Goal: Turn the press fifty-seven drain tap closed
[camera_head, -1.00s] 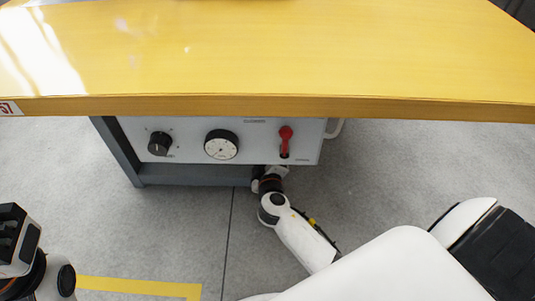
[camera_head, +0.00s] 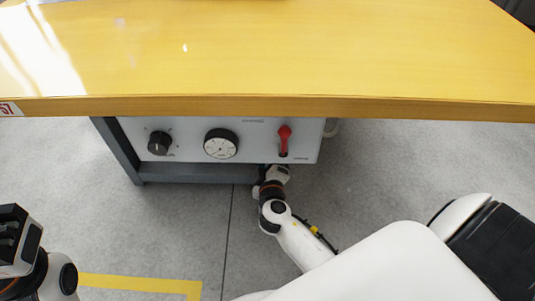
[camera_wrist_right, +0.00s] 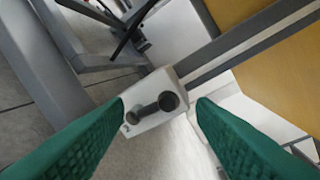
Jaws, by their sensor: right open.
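In the right wrist view a dark grey tap handle (camera_wrist_right: 151,108) with a round end sits on a pale block (camera_wrist_right: 156,97); I take it for the drain tap. My right gripper (camera_wrist_right: 160,110) is open, its green-padded fingers on either side of the block, with a visible gap on the right. I cannot tell whether the left finger touches it. In the head view the right wrist (camera_head: 273,184) is at the lower edge of the press panel (camera_head: 190,140); its fingers and the tap are hidden. My left gripper (camera_head: 18,240) is at lower left, away from the press; its jaws are unclear.
A yellow tabletop (camera_head: 260,55) overhangs the panel and carries a 57 label (camera_head: 10,108). The panel has a black knob (camera_head: 159,143), a dial (camera_head: 221,144) and a red lever (camera_head: 284,138). Grey frame legs (camera_head: 118,150) stand at left. The floor in front is largely clear.

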